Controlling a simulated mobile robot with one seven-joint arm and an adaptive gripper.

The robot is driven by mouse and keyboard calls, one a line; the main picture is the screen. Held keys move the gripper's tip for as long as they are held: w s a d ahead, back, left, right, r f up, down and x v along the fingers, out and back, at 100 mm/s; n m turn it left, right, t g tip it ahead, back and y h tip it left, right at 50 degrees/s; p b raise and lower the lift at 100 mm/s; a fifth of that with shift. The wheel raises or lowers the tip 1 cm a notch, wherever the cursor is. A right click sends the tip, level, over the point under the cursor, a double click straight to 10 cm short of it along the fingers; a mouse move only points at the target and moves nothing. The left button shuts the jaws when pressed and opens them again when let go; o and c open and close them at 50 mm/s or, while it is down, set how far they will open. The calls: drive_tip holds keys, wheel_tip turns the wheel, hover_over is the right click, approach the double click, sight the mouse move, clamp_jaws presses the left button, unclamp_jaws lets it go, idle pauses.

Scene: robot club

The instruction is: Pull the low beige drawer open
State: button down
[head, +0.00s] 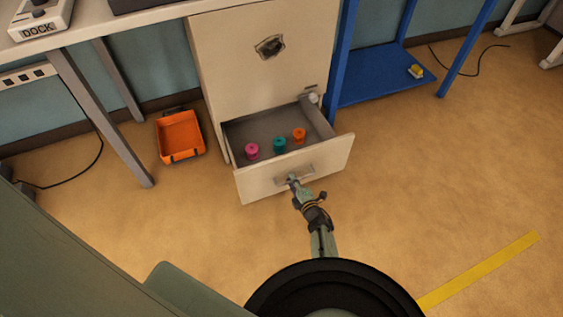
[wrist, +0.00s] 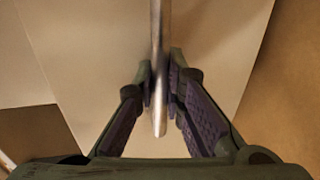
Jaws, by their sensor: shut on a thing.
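The low beige drawer (head: 325,160) stands well out of its cabinet in the head view, with its grey inside open to view. Its metal bar handle (head: 308,171) is on the front panel. My gripper (head: 293,181) is at the handle's left part, shut on it. In the wrist view the handle bar (wrist: 159,50) runs between the two fingers of my gripper (wrist: 161,90), with the beige drawer front (wrist: 215,50) behind. Inside the drawer lie a pink spool (head: 252,151), a teal spool (head: 279,144) and an orange spool (head: 299,135).
The beige cabinet (head: 225,60) has a closed upper front. An orange bin (head: 180,135) sits on the floor left of the drawer. A blue shelf (head: 375,75) with a small yellow item (head: 416,71) stands to the right. The floor right of the drawer is clear.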

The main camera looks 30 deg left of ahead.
drive_tip(key=f+p+v, duration=0.1)
drive_tip(key=p+v, duration=0.2)
drive_tip(key=v, duration=0.5)
drive_tip(key=shift+s+d+f+p, duration=0.25)
drive_tip(key=shift+d+f+p, duration=0.1)
drive_tip(key=shift+d, duration=0.05)
drive_tip(key=c, duration=1.7)
unclamp_jaws()
drive_tip(key=shift+o, duration=0.2)
drive_tip(key=shift+s+d, duration=0.1)
